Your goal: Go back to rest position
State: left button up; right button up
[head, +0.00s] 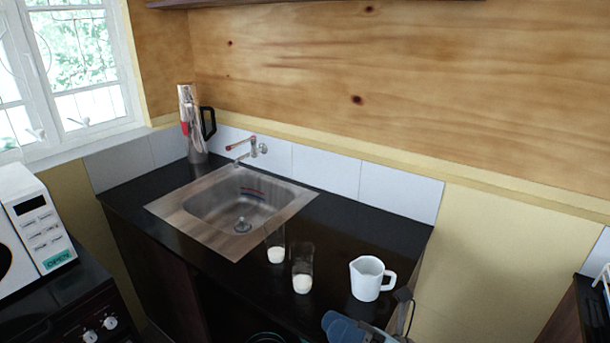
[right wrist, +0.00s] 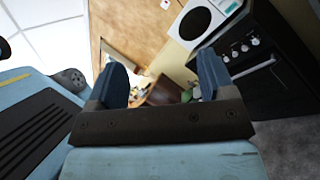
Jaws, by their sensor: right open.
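My right gripper (head: 347,327) shows at the bottom edge of the head view, just in front of the counter and below the white jug. In the right wrist view my right gripper (right wrist: 163,76) has its two blue fingers apart with nothing between them. Most of the right arm is cut off by the lower edge of the head view. My left gripper is in neither view.
A white jug (head: 367,278) and two glasses with white contents (head: 276,250) (head: 302,270) stand near the counter's front edge, close to my right gripper. A sink (head: 240,205), a metal flask (head: 192,125) and a microwave (head: 35,225) lie farther left.

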jog(key=d+f+m+t+h+p, duration=0.1)
jog(key=d+f+m+t+h, duration=0.3)
jog(key=m, duration=0.5)
jog(key=d+f+m+t+h+p, duration=0.1)
jog(key=m+t+h, duration=0.3)
jog(key=m+t, duration=0.3)
jog(key=s+d+f+m+g+h+p, duration=0.1)
jog(key=s+d+f+m+g+h, duration=0.2)
jog(key=f+m, duration=0.6)
jog(key=s+d+f+m+g+h+p, duration=0.1)
jog(key=s+d+f+m+g+h, duration=0.2)
jog(key=s+d+f+m+h, duration=0.3)
jog(key=s+f+m+h, duration=0.1)
jog(key=s+f+m, duration=0.2)
jog(key=m, duration=0.3)
jog(key=shift+s+d+f+m+g, duration=0.2)
jog(key=shift+s+m+g, duration=0.2)
jog(key=shift+s, duration=0.2)
